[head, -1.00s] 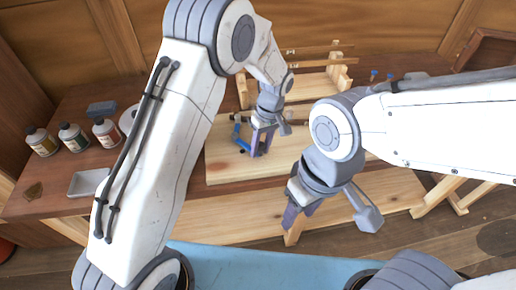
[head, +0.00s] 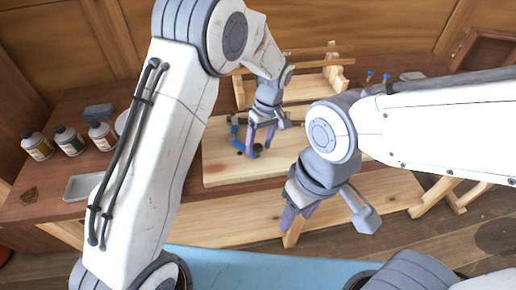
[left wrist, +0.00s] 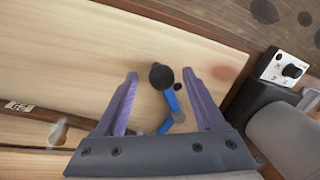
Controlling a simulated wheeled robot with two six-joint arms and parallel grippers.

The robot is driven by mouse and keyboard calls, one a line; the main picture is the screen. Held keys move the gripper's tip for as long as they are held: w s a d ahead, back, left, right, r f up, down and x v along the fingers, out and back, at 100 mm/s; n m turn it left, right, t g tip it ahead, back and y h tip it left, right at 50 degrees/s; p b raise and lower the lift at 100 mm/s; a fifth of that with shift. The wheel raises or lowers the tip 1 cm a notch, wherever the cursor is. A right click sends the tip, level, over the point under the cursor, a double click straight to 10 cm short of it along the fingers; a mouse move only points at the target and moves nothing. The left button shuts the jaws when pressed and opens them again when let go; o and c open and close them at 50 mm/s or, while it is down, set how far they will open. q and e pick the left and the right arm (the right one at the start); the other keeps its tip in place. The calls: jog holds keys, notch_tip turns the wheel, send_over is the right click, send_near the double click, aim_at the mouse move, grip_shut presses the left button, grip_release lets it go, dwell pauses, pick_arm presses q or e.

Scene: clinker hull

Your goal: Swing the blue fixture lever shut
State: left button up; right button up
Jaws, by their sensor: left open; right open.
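The blue fixture lever (head: 249,143) is on the pale wooden board, low between the fingers of my left gripper (head: 262,137). In the left wrist view the blue lever (left wrist: 171,102) runs from a dark round knob (left wrist: 161,76) back toward the gripper's palm. The open purple fingers of the left gripper (left wrist: 160,74) stand on either side of it, with gaps showing. I cannot tell whether either finger touches it. My right gripper (head: 291,218) is open and empty, hanging in front of the bench edge, apart from the lever.
The wooden board (head: 222,172) lies on the bench. A wooden rack (head: 325,80) stands behind it. Several bottles (head: 70,140) and a pale tray (head: 82,187) sit to the left. A grey-blue block (head: 98,111) lies behind the bottles. My right arm crosses the right side.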

pick_arm(q)
notch_tip(320, 180, up, 8)
jog(key=w+d, duration=0.1)
jog(key=shift+d+r+b, duration=0.15)
jog(key=shift+b, duration=0.25)
